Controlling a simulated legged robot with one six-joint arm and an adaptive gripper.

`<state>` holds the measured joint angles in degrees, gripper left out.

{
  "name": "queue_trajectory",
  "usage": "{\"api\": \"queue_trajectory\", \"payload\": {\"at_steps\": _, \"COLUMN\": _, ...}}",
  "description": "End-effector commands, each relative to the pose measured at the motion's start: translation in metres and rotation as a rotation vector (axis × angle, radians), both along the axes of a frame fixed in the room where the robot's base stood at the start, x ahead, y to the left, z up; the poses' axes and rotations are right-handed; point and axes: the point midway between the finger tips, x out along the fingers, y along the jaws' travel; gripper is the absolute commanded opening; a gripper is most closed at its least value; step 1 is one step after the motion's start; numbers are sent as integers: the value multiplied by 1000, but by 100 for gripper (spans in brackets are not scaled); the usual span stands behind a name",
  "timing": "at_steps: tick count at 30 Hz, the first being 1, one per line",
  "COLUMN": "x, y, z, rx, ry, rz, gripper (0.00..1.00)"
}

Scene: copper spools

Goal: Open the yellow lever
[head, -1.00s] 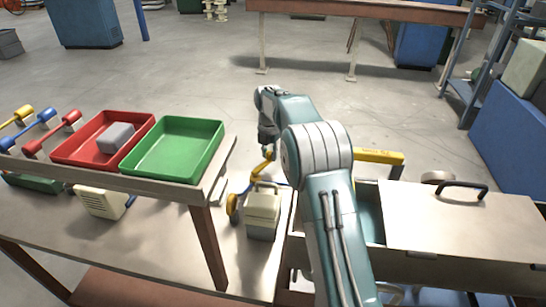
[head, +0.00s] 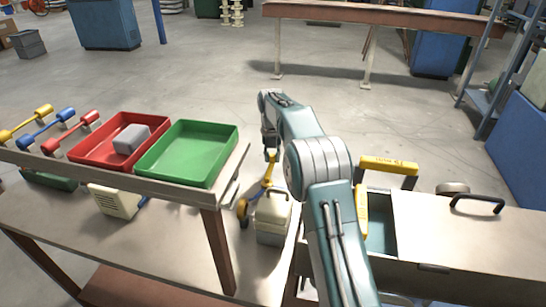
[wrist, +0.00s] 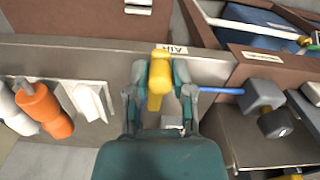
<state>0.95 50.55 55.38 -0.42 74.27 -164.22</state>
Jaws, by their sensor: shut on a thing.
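A yellow lever handle (wrist: 160,72) stands between the two fingers of my gripper (wrist: 160,85) in the wrist view, close to a white label reading AIR. My gripper is shut on it. In the head view, my gripper (head: 270,143) is beyond the green tray's right side, at the top of the slanting yellow lever (head: 267,175). The fingertips are small there and partly hidden by my arm.
A green tray (head: 207,181) and a red tray (head: 82,157) sit on a raised shelf at left, with several coloured levers beside them. A metal chest (head: 455,235) and a yellow handle (head: 388,165) are right of my arm. Open floor lies behind.

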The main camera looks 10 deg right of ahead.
Motion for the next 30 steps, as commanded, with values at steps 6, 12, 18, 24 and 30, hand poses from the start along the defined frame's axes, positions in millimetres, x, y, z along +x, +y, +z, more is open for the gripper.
{"api": "queue_trajectory", "payload": {"at_steps": 6, "x": 2, "y": 1, "z": 1, "rx": 1, "ry": -8, "rz": 3, "gripper": 0}}
{"api": "queue_trajectory", "payload": {"at_steps": 12, "x": 2, "y": 2, "z": 1, "rx": 2, "ry": -8, "rz": 2, "gripper": 65}}
{"api": "queue_trajectory", "payload": {"at_steps": 18, "x": 1, "y": 1, "z": 1, "rx": 1, "ry": -6, "rz": 1, "gripper": 65}}
{"api": "queue_trajectory", "payload": {"at_steps": 24, "x": 1, "y": 1, "z": 4, "rx": 1, "ry": -4, "rz": 1, "gripper": 65}}
{"api": "queue_trajectory", "payload": {"at_steps": 30, "x": 1, "y": 2, "z": 34, "rx": 0, "ry": -9, "rz": 1, "gripper": 65}}
